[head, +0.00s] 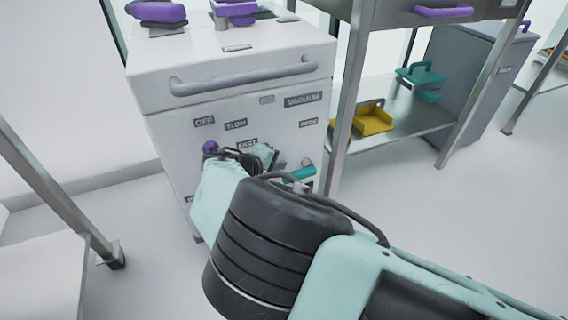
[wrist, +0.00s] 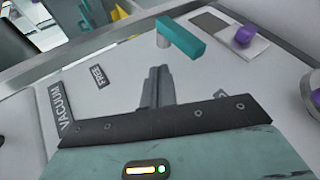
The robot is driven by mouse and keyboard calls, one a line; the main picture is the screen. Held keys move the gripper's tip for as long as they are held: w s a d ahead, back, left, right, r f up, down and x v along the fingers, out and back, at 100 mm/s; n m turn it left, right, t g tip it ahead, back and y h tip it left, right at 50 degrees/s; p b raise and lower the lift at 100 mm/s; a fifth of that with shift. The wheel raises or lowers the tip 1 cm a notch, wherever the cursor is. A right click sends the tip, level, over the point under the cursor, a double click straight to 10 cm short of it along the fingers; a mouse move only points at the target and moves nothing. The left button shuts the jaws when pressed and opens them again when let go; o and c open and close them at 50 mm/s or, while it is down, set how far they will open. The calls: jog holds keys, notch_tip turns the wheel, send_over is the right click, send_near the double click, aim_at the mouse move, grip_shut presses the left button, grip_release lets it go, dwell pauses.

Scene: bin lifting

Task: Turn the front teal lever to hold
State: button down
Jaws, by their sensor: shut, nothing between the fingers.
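The teal lever (head: 299,174) is on the lower right of the white cabinet's front panel. In the wrist view the teal lever (wrist: 181,37) has a grey round pivot at its left end, and its bar slants toward the lower right of the picture. My gripper (wrist: 159,70) is shut and empty, its tips a little below the lever in the wrist view, with a visible gap between them. In the head view my wrist covers part of the panel left of the lever. The FREE label (wrist: 103,76) is readable; I cannot read a HOLD label.
The white cabinet (head: 240,86) has a grey bar handle (head: 243,75) above the panel. A steel table (head: 394,130) with a yellow tray (head: 374,119) stands at right. A purple switch (wrist: 243,36) lies right of the lever.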

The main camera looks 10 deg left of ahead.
jog(key=p+v, duration=0.1)
jog(key=v, duration=0.4)
jog(key=shift+s+a, duration=0.2)
jog(key=shift+s, duration=0.05)
